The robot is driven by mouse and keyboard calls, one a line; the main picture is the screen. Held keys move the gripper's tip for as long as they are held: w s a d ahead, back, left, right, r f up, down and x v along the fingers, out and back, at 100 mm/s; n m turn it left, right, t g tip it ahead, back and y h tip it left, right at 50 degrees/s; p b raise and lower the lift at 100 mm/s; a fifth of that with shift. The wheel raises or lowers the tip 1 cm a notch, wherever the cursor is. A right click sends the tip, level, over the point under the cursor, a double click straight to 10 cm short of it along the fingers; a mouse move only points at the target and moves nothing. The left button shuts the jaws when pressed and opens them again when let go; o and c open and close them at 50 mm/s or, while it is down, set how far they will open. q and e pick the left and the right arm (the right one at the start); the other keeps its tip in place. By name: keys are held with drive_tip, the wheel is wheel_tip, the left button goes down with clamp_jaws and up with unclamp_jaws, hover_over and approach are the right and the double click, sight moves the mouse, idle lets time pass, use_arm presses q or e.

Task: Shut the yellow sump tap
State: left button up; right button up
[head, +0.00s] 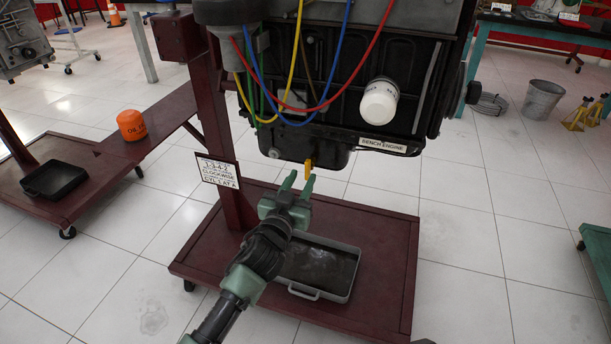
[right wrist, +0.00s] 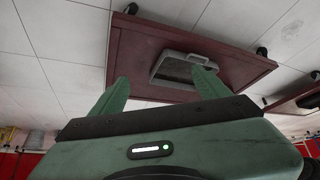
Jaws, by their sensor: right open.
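The yellow sump tap (head: 308,165) hangs under the sump of the black bench engine (head: 340,105) in the head view. Its lever points down. Nothing shows between the fingers. In the right wrist view my right gripper (right wrist: 162,84) is open and empty, with the stand's red base and the tray beyond it. The tap is not seen there.
A grey drain tray (head: 345,262) lies on the dark red stand base (head: 380,235) below the engine. Coloured wires (head: 290,75) hang over the engine front beside a white filter (head: 380,101). An orange filter (head: 131,125) sits on another stand at left.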

sight(306, 170)
use_arm(q)
drive_tip(key=x, duration=0.3)
drive_tip(key=shift+b, duration=0.3)
drive_tip(key=shift+w+d, duration=0.1)
drive_tip(key=shift+w, duration=0.15)
use_arm(e)
drive_tip(key=shift+w+a+r+t+y, duration=0.2)
drive_tip(key=shift+w+r+t, duration=0.25)
drive_tip(key=shift+w, duration=0.3)
drive_tip(key=shift+w+a+r+t+y, duration=0.1)
drive_tip(key=shift+w+a+r+t, duration=0.25)
drive_tip(key=shift+w, duration=0.4)
drive_tip(key=shift+w+a+r+t+y, duration=0.1)
drive_tip(key=shift+w+a+r+t, duration=0.1)
drive_tip(key=shift+w+r+t, duration=0.45)
drive_tip(key=shift+w+f, duration=0.1)
drive_tip(key=shift+f, duration=0.1)
use_arm(q)
clamp_jaws()
